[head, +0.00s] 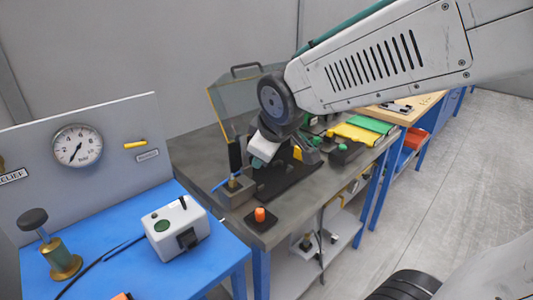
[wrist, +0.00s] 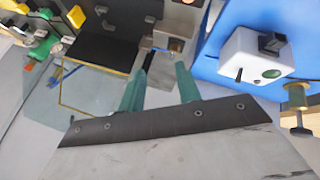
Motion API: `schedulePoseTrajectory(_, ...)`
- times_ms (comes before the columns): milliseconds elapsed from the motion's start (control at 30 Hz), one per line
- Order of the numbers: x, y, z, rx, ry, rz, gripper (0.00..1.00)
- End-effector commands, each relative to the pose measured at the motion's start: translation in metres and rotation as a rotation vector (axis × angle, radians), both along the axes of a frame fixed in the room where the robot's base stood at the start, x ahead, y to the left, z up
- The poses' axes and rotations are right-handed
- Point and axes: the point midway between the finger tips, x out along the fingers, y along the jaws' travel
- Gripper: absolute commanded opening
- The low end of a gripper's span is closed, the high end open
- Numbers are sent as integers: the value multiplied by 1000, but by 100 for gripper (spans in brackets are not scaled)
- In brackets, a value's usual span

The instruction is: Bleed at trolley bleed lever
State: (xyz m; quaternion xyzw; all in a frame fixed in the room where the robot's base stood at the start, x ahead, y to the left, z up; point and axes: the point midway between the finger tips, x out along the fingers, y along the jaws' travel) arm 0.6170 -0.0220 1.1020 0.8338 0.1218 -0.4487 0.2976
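A lever with an upright black handle (head: 234,157) stands on a small grey block (head: 237,190) with a brass fitting, at the left end of the grey bench. In the wrist view the grey block (wrist: 166,44) lies just beyond my fingertips, and a dark handle (wrist: 149,66) shows beside the left finger. I cannot read a label marking it as the bleed lever. My gripper (wrist: 160,78) is open, its two green fingers apart with nothing held between them. In the head view my gripper (head: 263,148) is right of the lever, its fingers partly hidden.
A blue table (head: 105,265) at left carries a white switch box (head: 177,228), a brass valve with black knob (head: 61,262) and a gauge panel (head: 78,147). An orange button (head: 260,214) sits at the bench's front edge. A yellow-edged clear guard (head: 232,103) stands behind the lever.

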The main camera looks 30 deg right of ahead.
Motion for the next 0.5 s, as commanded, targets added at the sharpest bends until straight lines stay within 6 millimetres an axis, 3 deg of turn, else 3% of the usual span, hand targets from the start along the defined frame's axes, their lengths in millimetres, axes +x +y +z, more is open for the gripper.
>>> schedulePoseTrajectory(367, -8, -2, 0, 14, 19, -27, 34)
schedulePoseTrajectory(433, -8, -2, 0, 14, 19, -27, 23)
schedulePoseTrajectory(500, -8, -2, 0, 12, 18, -27, 21)
